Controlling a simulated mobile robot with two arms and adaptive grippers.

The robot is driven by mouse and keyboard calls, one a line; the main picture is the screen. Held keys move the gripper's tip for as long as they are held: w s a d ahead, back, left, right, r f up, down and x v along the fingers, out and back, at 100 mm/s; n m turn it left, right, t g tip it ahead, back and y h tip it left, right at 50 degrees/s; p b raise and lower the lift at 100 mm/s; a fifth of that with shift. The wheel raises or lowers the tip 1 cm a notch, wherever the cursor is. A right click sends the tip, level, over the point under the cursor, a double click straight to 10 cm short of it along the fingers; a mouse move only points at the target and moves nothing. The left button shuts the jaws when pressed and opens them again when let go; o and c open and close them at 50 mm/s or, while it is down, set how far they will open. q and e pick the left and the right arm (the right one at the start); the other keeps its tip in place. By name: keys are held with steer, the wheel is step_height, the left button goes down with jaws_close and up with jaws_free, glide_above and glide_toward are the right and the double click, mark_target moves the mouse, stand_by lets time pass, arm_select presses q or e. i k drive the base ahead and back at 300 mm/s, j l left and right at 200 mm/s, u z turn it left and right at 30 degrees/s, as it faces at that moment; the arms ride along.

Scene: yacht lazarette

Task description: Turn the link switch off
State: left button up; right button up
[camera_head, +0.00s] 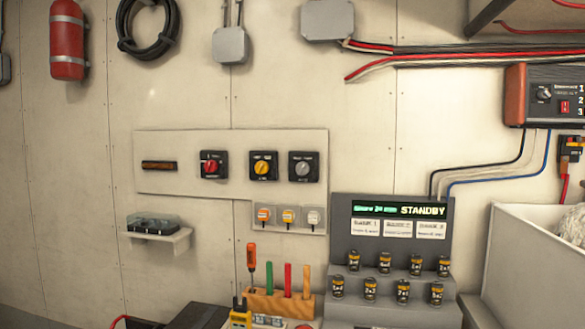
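Three rotary switches sit in a row on a pale wall panel (231,146). The left one has a red knob (211,165), the middle one a yellow knob (263,168), and the right one a grey knob (303,168). Their labels are too small to read, so I cannot tell for sure which is the link switch or how each is set. A smaller plate below holds three little orange, yellow and pale parts (288,216). Neither of my grippers is in view.
A stepped grey console (345,240) reading STANDBY holds several small dark cylinders. A tool rack (280,303) with an upright screwdriver (251,258) stands beside it. A small shelf (157,238) juts from the wall at left. The wall before the switches is unobstructed.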

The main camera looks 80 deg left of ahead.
mark_target(261, 167)
steer(key=u, duration=2.95)
